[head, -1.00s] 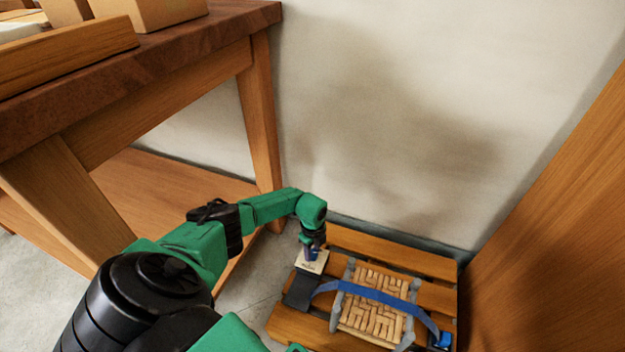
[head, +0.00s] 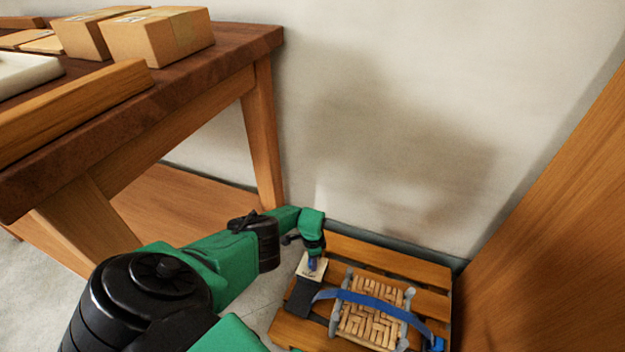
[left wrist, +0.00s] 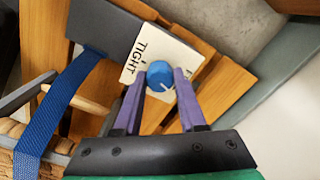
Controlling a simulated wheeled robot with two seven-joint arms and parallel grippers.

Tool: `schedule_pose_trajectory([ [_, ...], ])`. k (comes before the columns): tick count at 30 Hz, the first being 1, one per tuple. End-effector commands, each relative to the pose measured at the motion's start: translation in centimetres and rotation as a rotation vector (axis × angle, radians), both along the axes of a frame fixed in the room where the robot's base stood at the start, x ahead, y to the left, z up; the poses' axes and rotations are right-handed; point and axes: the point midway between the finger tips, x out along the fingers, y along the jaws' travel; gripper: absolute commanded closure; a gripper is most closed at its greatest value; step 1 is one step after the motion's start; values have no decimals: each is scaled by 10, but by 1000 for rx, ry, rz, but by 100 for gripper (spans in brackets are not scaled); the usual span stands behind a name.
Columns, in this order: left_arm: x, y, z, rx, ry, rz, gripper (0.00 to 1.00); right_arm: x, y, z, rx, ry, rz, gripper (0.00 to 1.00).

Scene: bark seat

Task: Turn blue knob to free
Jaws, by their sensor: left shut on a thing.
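The blue knob (left wrist: 160,76) with a white pointer line sits on a cream label plate (left wrist: 148,58) in the left wrist view. The word TIGHT shows on the plate; any other lettering is hidden or unreadable. My left gripper (left wrist: 160,82) has its purple fingers on either side of the knob, shut on it. In the head view the left gripper (head: 312,264) is over the plate at the upper left of the wooden pallet (head: 432,272). A blue strap (head: 365,299) runs from the dark box (head: 300,297) by the plate across a woven seat (head: 370,322). My right gripper is not in view.
A wooden table (head: 220,70) with cardboard boxes (head: 158,38) stands at the left. A wooden panel (head: 560,220) rises close to the pallet's right side. A pale wall (head: 420,120) is behind the pallet.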

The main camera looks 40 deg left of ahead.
Motion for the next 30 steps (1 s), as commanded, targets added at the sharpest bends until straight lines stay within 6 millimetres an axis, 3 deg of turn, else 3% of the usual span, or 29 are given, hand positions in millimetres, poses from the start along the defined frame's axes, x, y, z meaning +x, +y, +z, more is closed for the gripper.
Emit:
schedule_pose_trajectory([
  [12,0,2,1,4,-2,285,100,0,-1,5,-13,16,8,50],
  [30,0,2,0,3,-1,365,100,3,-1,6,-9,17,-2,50],
])
